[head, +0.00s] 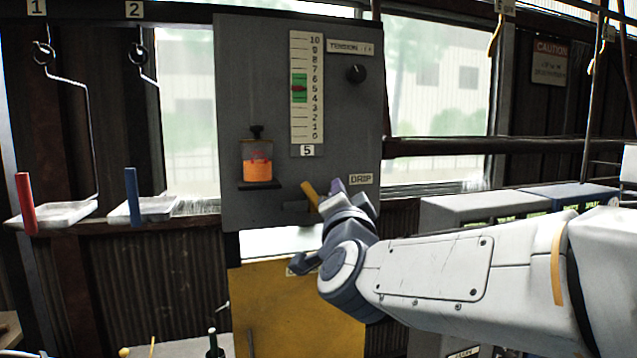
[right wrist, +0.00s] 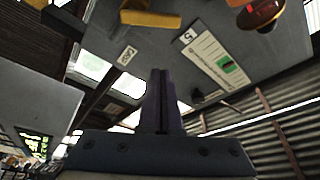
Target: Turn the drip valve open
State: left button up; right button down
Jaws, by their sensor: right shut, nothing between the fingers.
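The drip valve's yellow handle (head: 310,194) sits low on the grey panel (head: 240,90), left of the DRIP label (head: 361,180). It tilts in the head view, and its lower end is hidden near my gripper. The handle also shows as a yellow bar (right wrist: 150,19) at the top of the right wrist view. My right gripper (head: 336,187) is shut and empty, close to the handle's right side. In the right wrist view its closed fingers (right wrist: 162,74) point toward the bar, with a gap in the picture; I cannot tell whether they touch. My left gripper is not in view.
A reservoir with orange liquid (head: 258,170) is on the panel left of the handle. A tension knob (head: 356,73) and a gauge scale (head: 300,120) are above. A yellow board (head: 265,310) is below. Trays with red and blue handles stand at left.

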aim_at(314, 198)
pick_arm(q)
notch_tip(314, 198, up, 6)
jog(key=p, duration=0.4)
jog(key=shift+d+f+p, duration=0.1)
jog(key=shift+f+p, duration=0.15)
jog(key=shift+p, duration=0.15)
pick_arm(e)
jog(key=w+a+f, duration=0.1)
jog(key=w+a, duration=0.2)
jog(key=w, duration=0.2)
jog(key=shift+w+a, duration=0.15)
jog(key=shift+w, duration=0.1)
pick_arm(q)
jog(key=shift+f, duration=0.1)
pick_arm(e)
jog(key=shift+a, duration=0.1)
